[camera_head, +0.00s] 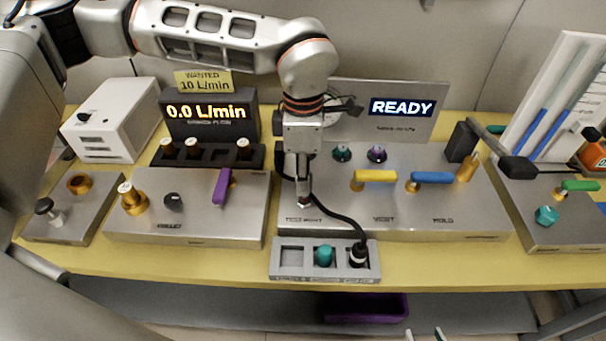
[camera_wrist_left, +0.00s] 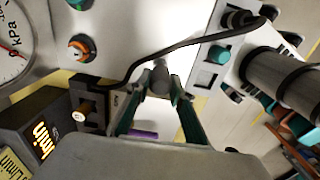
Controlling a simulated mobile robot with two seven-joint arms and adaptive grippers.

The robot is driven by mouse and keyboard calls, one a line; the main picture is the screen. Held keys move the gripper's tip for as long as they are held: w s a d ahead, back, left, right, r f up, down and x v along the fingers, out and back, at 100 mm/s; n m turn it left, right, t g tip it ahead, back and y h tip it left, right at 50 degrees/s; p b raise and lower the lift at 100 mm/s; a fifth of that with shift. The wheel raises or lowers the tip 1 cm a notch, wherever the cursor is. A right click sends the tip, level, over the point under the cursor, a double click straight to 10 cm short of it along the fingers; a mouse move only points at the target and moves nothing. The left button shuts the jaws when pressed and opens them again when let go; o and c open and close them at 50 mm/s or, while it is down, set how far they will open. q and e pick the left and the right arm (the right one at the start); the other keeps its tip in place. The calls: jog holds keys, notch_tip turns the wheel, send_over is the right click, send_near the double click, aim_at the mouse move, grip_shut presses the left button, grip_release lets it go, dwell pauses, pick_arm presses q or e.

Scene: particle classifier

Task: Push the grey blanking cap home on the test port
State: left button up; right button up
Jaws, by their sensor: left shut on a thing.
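My left gripper (camera_head: 303,200) points down over the steel panel (camera_head: 455,222), just behind the test port label (camera_head: 304,220). Its fingers are shut on the grey blanking cap (camera_wrist_left: 160,78), which shows as a dark grey knob between the fingertips in the left wrist view. The test port is hidden beneath the cap and fingers, so I cannot tell how far the cap is seated. Two small fingertips of my right gripper (camera_head: 424,335) show apart at the bottom edge, with nothing visible between them.
A grey tray (camera_head: 340,270) in front has an empty left pocket, a teal cap (camera_head: 324,255) in the middle and a black plug (camera_head: 358,256) at right. The plug's black cable passes close to my left gripper. Yellow (camera_head: 375,176) and blue (camera_head: 432,177) valve handles stand to the right.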

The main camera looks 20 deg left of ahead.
pick_arm(q)
jog(key=shift+f+b, duration=0.6)
jog(key=shift+f, duration=1.1)
jog(key=o, duration=1.1)
jog(key=shift+c, duration=0.2)
jog(key=shift+r, duration=0.15)
notch_tip(320, 180, up, 12)
jog(key=shift+f, duration=0.1)
